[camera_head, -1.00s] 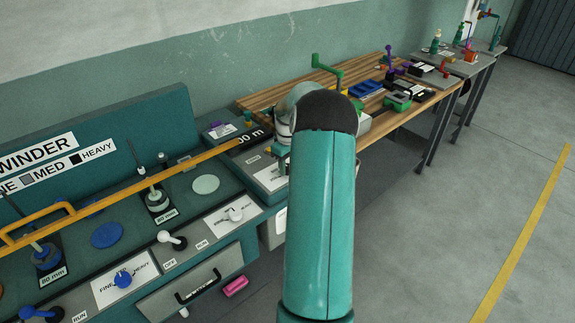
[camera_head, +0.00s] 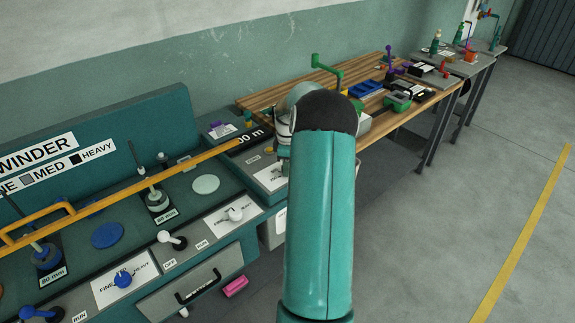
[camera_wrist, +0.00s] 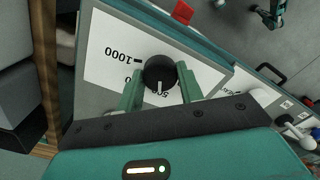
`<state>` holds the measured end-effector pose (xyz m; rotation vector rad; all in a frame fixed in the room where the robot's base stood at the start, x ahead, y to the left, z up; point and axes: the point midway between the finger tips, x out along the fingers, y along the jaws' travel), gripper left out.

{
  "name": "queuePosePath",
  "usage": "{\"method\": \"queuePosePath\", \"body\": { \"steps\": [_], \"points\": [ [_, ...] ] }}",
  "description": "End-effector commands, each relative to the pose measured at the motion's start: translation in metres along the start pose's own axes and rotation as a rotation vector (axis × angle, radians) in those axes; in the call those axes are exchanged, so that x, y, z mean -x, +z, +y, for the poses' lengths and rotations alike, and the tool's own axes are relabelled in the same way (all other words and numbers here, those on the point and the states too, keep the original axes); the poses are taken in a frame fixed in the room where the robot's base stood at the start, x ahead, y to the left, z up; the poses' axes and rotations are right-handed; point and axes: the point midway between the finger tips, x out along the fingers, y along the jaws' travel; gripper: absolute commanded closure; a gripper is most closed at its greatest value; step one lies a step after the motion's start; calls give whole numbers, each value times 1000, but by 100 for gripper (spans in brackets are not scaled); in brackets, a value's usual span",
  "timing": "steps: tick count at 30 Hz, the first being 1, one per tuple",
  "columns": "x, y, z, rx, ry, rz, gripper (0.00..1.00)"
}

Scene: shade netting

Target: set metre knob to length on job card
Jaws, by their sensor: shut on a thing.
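The metre knob (camera_wrist: 160,73) is a round black knob with a pale pointer mark, on a white dial plate (camera_wrist: 108,50) in the wrist view. The plate reads 1000, and other figures are partly covered. My gripper (camera_wrist: 160,88) has its two green fingers on either side of the knob, shut on it. The pale mark points toward the bottom of the wrist picture. In the head view my arm hides the knob. A dark display (camera_head: 250,139) there shows part of a number ending in "00 m", its left part covered by the orange bar. No job card can be made out.
An orange bar (camera_head: 140,184) runs over the winder panel. White switches (camera_head: 172,240) and a blue knob (camera_head: 123,279) sit along its front. A wooden bench (camera_head: 410,112) with several tools stands behind my arm. The floor at right is clear.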

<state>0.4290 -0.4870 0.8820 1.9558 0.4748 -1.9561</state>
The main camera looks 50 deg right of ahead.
Motion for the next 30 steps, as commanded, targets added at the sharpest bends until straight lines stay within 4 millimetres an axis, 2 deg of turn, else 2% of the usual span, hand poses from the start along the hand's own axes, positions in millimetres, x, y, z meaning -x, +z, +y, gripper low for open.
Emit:
{"method": "queuePosePath", "body": {
  "steps": [9,10,12,13,23,26,30],
  "points": [
    [1,-1,1,1,4,1,86],
    [1,-1,1,1,4,1,57],
    [1,0,1,1,3,1,44],
    [1,0,1,1,3,1,41],
    [4,0,0,0,2,0,41],
    [13,0,1,0,3,0,41],
    [39,0,1,1,5,0,41]
  ]
}}
